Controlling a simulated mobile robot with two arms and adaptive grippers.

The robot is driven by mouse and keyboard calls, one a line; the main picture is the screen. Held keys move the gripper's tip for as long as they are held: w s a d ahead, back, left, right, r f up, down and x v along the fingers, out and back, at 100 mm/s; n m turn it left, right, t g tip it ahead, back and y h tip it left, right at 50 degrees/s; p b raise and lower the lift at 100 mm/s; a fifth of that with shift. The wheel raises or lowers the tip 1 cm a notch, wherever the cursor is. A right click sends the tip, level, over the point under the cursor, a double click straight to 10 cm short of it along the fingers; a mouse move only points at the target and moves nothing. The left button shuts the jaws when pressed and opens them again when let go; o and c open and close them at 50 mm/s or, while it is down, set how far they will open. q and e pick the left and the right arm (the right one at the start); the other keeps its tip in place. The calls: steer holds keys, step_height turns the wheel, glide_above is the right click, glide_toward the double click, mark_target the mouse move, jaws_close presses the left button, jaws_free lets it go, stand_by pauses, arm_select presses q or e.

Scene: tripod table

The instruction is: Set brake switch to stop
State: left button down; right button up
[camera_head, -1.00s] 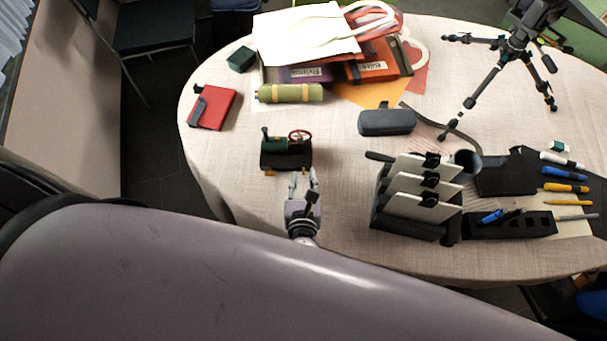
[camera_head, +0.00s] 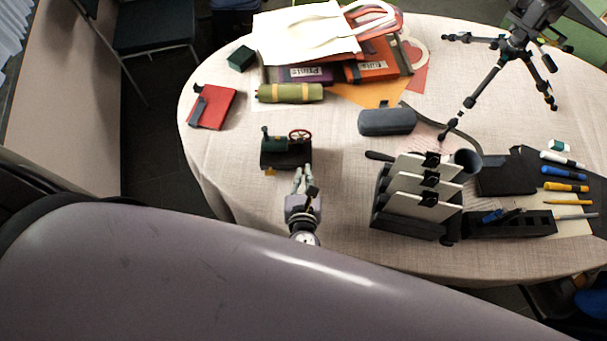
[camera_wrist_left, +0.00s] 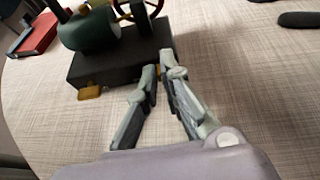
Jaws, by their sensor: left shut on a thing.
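A small model engine (camera_head: 280,152) stands on the table, with a black base, a green boiler and a red wheel (camera_head: 300,135). In the left wrist view, its base (camera_wrist_left: 115,62) shows a yellow tab (camera_wrist_left: 90,92) low on the left of the near face. My left gripper (camera_head: 303,172) is at the right end of that face. In the left wrist view, its fingertips (camera_wrist_left: 162,68) are close together, shut on a small part there, apparently the brake switch, which they hide. The switch's setting cannot be read. My right gripper is not in view.
A black rack with white cards (camera_head: 410,225) stands to the right of the gripper. A grey case (camera_head: 387,122) and a green roll (camera_head: 290,93) lie behind, and a red book (camera_head: 212,108) lies to the left. The cloth just around the engine is clear.

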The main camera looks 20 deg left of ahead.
mark_target(292, 168)
arm_select(q)
steer(key=shift+a, duration=0.1)
stand_by(0.5)
steer(key=a+p, duration=0.1)
steer(key=s+a, duration=0.1)
steer(key=shift+a+r+p, duration=0.1)
steer(key=shift+a+p, duration=0.25)
steer(key=c, duration=1.8)
jaws_free()
steer(key=shift+w, duration=0.1)
steer(key=shift+o, duration=0.2)
